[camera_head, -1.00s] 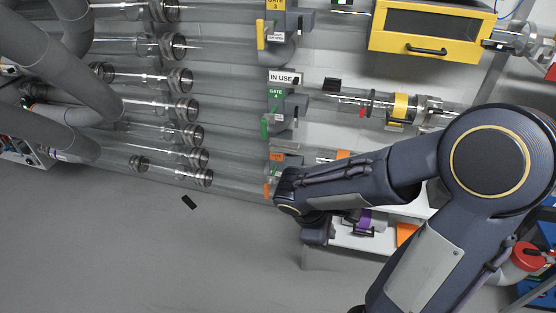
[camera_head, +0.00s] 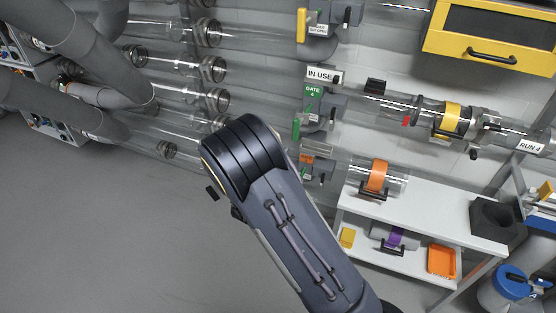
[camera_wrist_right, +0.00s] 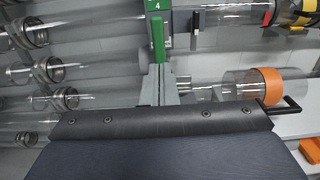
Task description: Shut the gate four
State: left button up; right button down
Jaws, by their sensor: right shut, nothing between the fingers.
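Gate four has a green label (camera_head: 313,91) under a white IN USE sign (camera_head: 324,74) in the head view. Its green handle (camera_head: 296,129) hangs down at the left side of the grey gate body. In the right wrist view the green handle (camera_wrist_right: 158,40) stands upright in the picture, below the label with the 4 (camera_wrist_right: 157,5). My right gripper (camera_wrist_right: 160,72) is shut and empty, its grey fingers just below the handle's lower end in that view; I cannot tell whether they touch. In the head view my right arm hides the hand. My left gripper is out of view.
A yellow-framed box (camera_head: 492,38) is at the upper right. Open grey floor (camera_head: 90,220) lies at lower left.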

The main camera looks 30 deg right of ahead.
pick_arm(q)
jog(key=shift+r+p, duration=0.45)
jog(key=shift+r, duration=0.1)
pick_arm(e)
send_near(303, 120)
jog(key=shift+w+d+f, duration=0.15)
jog(key=shift+w+f, duration=0.15)
jog(key=shift+w, duration=0.1)
